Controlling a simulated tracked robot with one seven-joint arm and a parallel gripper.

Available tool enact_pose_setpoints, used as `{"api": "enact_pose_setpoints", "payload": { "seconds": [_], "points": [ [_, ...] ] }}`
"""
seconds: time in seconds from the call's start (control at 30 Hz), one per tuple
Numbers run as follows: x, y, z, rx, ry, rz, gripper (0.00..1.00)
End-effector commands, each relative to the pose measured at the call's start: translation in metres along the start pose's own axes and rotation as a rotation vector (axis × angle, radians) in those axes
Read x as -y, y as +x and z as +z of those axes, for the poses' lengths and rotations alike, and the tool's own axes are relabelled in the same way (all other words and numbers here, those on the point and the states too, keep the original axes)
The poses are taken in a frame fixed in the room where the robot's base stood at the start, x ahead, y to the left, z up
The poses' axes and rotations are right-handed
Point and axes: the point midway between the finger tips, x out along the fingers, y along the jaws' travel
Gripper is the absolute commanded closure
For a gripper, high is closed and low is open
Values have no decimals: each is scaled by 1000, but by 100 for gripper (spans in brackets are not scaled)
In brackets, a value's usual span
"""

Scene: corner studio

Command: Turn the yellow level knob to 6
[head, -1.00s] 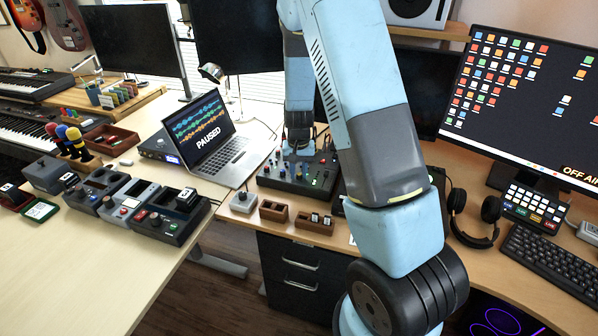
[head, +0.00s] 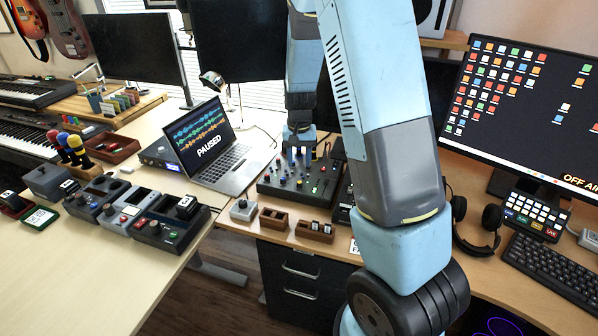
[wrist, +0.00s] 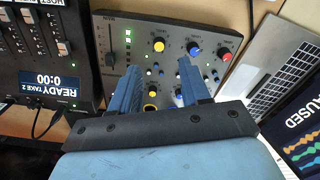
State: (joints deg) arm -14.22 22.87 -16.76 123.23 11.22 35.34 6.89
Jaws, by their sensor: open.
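A dark mixer panel (head: 268,188) sits on the desk beside the laptop, and its face fills the middle of the wrist view (wrist: 113,35). One yellow knob (wrist: 158,44) stands in the row with a blue knob (wrist: 193,48) and a red knob (wrist: 224,54), just beyond my fingertips. A second yellow knob (wrist: 151,93) shows between the fingers. The labels are too small to read, so I cannot tell which is the level knob or its setting. My gripper (wrist: 158,65) is open and empty over the panel; in the head view it points down at the panel's back (head: 299,155).
A laptop (head: 245,165) reading PAUSED stands left of the panel. A recorder (wrist: 45,55) reading READY TAKE 2 sits close on its other side. A small grey knob box (head: 243,210) and two brown wooden trays (head: 273,219) lie along the front edge.

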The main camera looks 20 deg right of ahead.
Motion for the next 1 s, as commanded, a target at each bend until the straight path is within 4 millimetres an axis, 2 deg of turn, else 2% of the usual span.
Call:
{"api": "enact_pose_setpoints", "payload": {
  "seconds": [0.1, 0.33, 1.0],
  "points": [
    [1, -23, -1, -5, 0, -2, 54],
    [1, -49, -1, -2, 0, -1, 54],
    [0, -60, 2, -6, -3, -6, 54]
  ]
}}
